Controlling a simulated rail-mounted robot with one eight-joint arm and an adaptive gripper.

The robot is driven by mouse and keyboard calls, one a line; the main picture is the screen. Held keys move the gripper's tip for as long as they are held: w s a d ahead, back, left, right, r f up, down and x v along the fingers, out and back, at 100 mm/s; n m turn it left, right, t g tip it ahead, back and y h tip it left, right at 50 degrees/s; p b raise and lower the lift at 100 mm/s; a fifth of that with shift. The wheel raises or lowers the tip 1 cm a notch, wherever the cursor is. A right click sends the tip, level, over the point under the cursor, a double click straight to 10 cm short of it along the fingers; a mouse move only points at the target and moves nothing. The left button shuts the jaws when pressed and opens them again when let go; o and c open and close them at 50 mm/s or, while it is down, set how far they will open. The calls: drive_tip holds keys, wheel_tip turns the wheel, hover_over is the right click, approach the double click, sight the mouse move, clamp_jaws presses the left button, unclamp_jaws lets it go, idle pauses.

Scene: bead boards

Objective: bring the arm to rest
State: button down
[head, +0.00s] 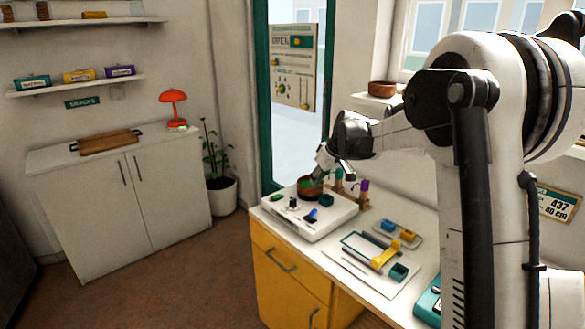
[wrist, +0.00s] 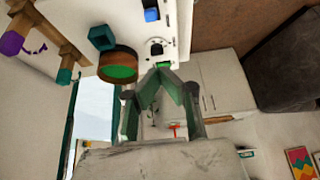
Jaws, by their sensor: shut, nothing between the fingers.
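My gripper (head: 317,178) is shut and empty. In the head view it hangs over the white board (head: 322,224) on the yellow-fronted counter, close to the round wooden bowl (head: 306,190). In the wrist view the fingertips (wrist: 163,70) meet, with nothing between them. The bowl with a green inside (wrist: 118,66) shows beside them, apart from them in the picture. I cannot tell the exact height of the fingers above the board.
A teal block (head: 326,201) and a blue piece (head: 311,215) lie on the board. Wooden posts (head: 361,197) with coloured tops stand behind. A tray (head: 394,228) and a second board with a yellow piece (head: 385,255) lie nearer. The floor (head: 180,275) at left is free.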

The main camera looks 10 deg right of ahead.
drive_tip(key=s+a+r+m, duration=0.1)
drive_tip(key=s+a+r, duration=0.15)
drive_tip(key=s, duration=0.55)
drive_tip(key=s+a+r+m+h, duration=0.1)
drive_tip(key=s+r, duration=0.3)
drive_tip(key=s, duration=0.3)
drive_tip(key=s+a+r+m, duration=0.1)
drive_tip(key=s+r, duration=0.2)
drive_tip(key=s, duration=0.5)
drive_tip(key=s+a+f+m+t+h, duration=0.1)
drive_tip(key=s+f, duration=0.2)
drive_tip(key=s, duration=0.8)
drive_tip(key=s+f+m+t, duration=0.1)
drive_tip(key=s+f, duration=0.2)
drive_tip(key=s, duration=0.8)
drive_tip(key=shift+s+a+f+m+h, duration=0.15)
drive_tip(key=shift+s+a+m+h, duration=0.15)
drive_tip(key=shift+a+m+h, duration=0.1)
drive_tip(key=c, duration=2.4)
unclamp_jaws()
drive_tip(key=shift+c, duration=0.2)
